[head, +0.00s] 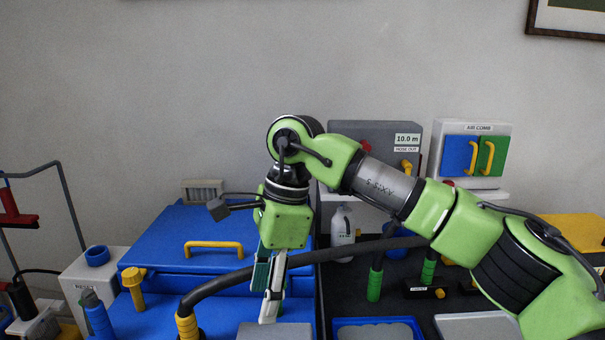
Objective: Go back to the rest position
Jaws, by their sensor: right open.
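My right gripper (266,290) hangs from the green arm that comes in from the right. Its fingers point down over the right part of a blue machine top and it is open. I see nothing held between the fingers. A black hose (345,250) with a yellow grip (187,326) runs behind the gripper; I cannot tell whether they touch. My left gripper is not in view.
A blue lid (170,232) with a yellow handle (213,245) lies left of the gripper. A grey hose box (375,132) and an "air comb" box (474,179) stand behind my arm. Green-handled tools (375,284), a white bottle (342,228) and a blue tray (375,322) are right of the gripper.

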